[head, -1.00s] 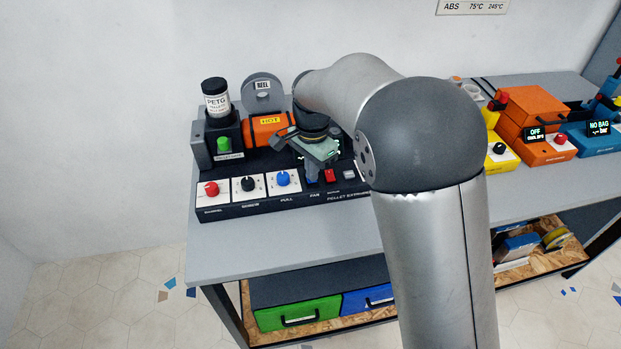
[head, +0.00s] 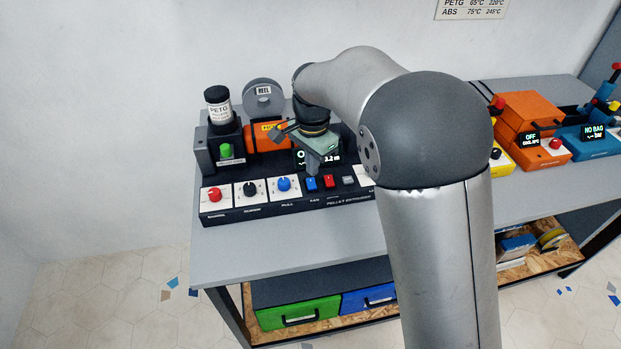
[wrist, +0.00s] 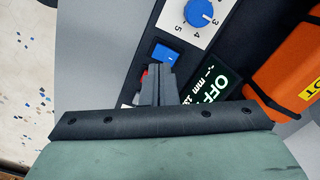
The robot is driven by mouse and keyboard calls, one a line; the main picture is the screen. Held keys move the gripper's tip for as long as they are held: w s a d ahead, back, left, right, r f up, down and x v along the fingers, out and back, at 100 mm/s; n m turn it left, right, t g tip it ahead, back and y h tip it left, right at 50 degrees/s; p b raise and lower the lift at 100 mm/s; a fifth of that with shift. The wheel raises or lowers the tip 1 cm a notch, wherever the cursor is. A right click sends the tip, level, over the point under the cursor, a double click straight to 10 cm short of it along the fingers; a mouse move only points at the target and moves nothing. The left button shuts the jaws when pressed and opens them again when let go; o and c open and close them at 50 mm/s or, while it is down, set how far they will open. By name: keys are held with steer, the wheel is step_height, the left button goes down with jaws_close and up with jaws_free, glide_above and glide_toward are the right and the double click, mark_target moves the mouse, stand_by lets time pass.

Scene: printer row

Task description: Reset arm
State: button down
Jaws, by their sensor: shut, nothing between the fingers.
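My gripper (head: 313,172) hangs above the black pellet extruder panel (head: 240,213) in the head view, its fingers pointing down in front of the panel's display. In the wrist view my gripper (wrist: 158,72) shows its two dark fingers closed together with nothing between them. Behind the tips are a blue switch (wrist: 166,54) and a lit display (wrist: 207,92) reading OFF. A red switch is partly hidden by the fingers there. I cannot tell the exact gap between the tips and the panel.
The panel has red (head: 214,195), black (head: 249,189) and blue (head: 284,184) knobs. A PETG jar (head: 218,105), an orange HOT block (head: 265,136) and a grey reel (head: 263,96) stand behind. Orange (head: 530,117) and blue (head: 590,143) machines are at right. The bench front is clear.

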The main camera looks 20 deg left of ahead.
step_height(320, 180, up, 3)
steer(key=shift+f+p, duration=0.15)
steer(key=shift+p, duration=0.6)
steer(key=shift+d, duration=0.1)
steer(key=s+d+r+n, duration=0.2)
steer(key=s+d, duration=0.3)
steer(key=d, duration=0.5)
steer(key=s+d+r+n, duration=0.1)
steer(key=s+d+r, duration=0.25)
steer(key=d, duration=0.65)
steer(key=s+d+f+n, duration=0.3)
steer(key=s+d, duration=0.7)
steer(key=s, duration=0.5)
steer(key=shift+s+f+t, duration=0.15)
steer(key=shift+f+t, duration=0.15)
steer(key=shift+f, duration=0.3)
